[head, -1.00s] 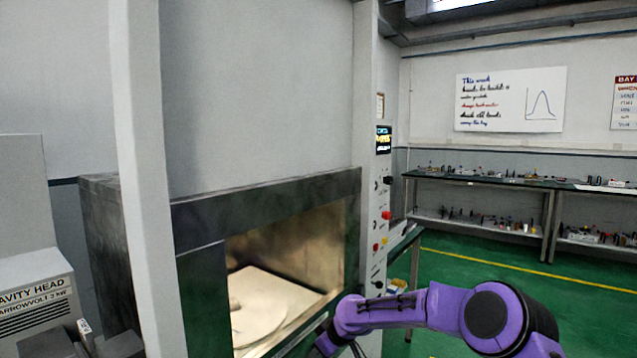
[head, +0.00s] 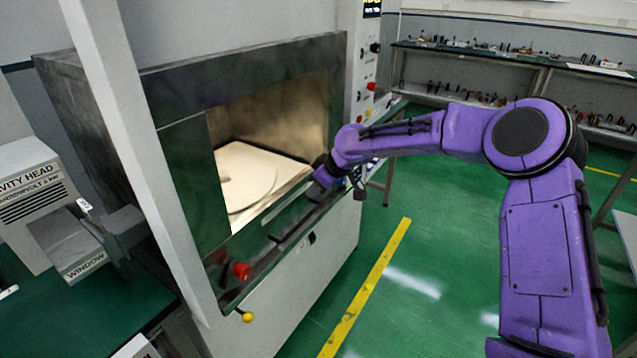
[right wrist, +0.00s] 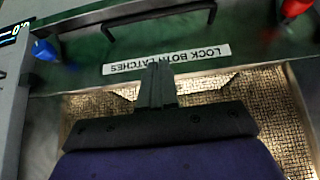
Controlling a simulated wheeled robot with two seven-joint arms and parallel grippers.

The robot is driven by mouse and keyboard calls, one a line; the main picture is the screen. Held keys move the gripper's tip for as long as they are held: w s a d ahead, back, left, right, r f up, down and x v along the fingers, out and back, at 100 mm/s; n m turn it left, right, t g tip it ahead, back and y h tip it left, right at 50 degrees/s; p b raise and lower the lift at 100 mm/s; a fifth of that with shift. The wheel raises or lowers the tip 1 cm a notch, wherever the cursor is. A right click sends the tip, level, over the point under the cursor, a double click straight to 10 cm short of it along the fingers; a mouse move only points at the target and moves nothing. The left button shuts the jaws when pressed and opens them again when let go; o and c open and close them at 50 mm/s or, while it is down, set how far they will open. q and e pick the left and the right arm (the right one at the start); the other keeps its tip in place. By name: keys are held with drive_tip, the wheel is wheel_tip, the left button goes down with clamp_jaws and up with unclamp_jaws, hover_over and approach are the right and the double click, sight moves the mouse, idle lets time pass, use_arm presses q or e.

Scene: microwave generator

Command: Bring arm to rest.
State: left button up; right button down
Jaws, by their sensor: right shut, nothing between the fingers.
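My right arm (head: 540,240) is purple and reaches in from the right, bent at the elbow, its wrist in front of the right edge of the oven opening. My right gripper (right wrist: 155,85) shows in the right wrist view, its dark fingers together and empty. They point toward a white label (right wrist: 165,60) reading "LOCK BOTH LATCHES", upside down; I cannot tell if they touch anything. In the head view the gripper is small and mostly hidden by the wrist. My left gripper is not in view.
A red knob (head: 241,270) and a yellow knob (head: 247,316) sit at the front's lower left. A bench (head: 480,53) stands at the back. Green floor (head: 430,285) is clear between the oven and my arm.

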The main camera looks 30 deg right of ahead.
drive_tip(key=s+a+f+m+t+h, duration=0.2)
drive_tip(key=s+f+m, duration=0.35)
drive_tip(key=f, duration=0.35)
drive_tip(key=s+a+f+m+t+h, duration=0.1)
drive_tip(key=s+a+f+m+h, duration=0.15)
drive_tip(key=s+f+m, duration=0.4)
drive_tip(key=s+f+g, duration=0.2)
drive_tip(key=s+f, duration=0.3)
drive_tip(key=s, duration=0.5)
drive_tip(key=s+d+f+g+h, duration=0.1)
drive_tip(key=s+f+g, duration=0.1)
drive_tip(key=s+f, duration=0.4)
drive_tip(key=s+f+g+h, duration=0.1)
drive_tip(key=s+f, duration=0.4)
drive_tip(key=s, duration=0.9)
drive_tip(key=shift+s+d+f+g, duration=0.25)
drive_tip(key=shift+f+g, duration=0.1)
drive_tip(key=shift+g, duration=0.15)
